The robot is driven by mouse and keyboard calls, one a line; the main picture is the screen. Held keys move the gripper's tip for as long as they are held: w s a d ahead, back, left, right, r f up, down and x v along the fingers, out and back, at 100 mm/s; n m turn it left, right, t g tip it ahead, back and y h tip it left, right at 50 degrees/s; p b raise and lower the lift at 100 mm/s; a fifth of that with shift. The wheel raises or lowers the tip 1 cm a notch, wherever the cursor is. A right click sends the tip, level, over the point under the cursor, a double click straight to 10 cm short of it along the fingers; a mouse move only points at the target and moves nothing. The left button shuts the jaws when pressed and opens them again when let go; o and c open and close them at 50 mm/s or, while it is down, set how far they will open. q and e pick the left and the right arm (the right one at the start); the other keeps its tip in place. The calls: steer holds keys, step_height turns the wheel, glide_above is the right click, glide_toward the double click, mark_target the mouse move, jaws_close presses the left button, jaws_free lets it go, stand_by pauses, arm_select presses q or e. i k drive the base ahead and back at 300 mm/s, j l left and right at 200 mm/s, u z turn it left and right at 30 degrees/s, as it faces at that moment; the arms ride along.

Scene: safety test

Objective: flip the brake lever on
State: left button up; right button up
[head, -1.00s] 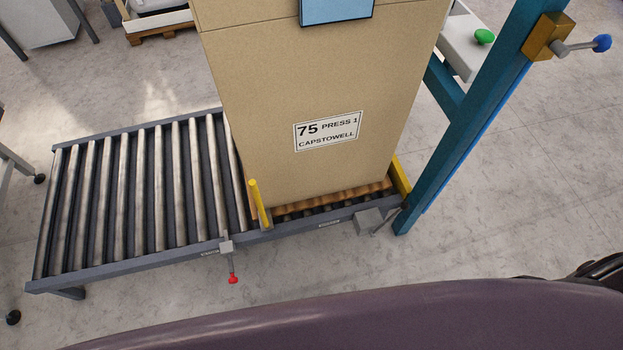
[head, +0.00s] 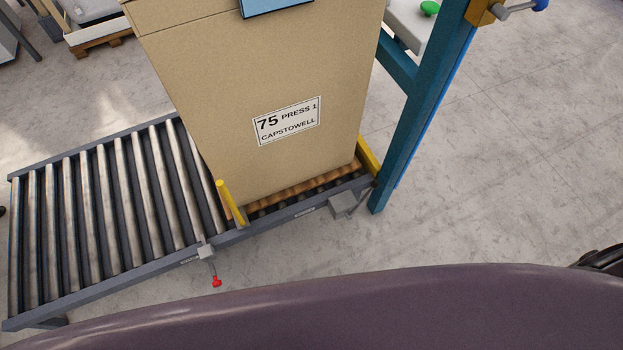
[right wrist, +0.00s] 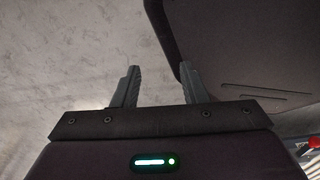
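A lever with a red knob (head: 216,282) hangs from a small grey box (head: 205,252) on the front rail of the roller conveyor (head: 110,285) in the head view. A second grey box (head: 343,205) sits further right on the same rail, by the blue post. A lever with a blue knob (head: 541,5) is on a brass block up that post. The rail labels are too small to read, so I cannot tell which is the brake lever. My right gripper (right wrist: 159,68) shows in the right wrist view, fingers apart and empty above bare floor. My left gripper is out of view.
A tall cardboard box (head: 265,75) stands on the conveyor's right end, between a yellow stop (head: 230,203) and another yellow piece (head: 368,158). The blue post (head: 425,105) rises at its right. Floor (head: 500,190) to the right is clear.

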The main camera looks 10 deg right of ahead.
mark_target(375, 184)
steer(key=z, duration=0.95)
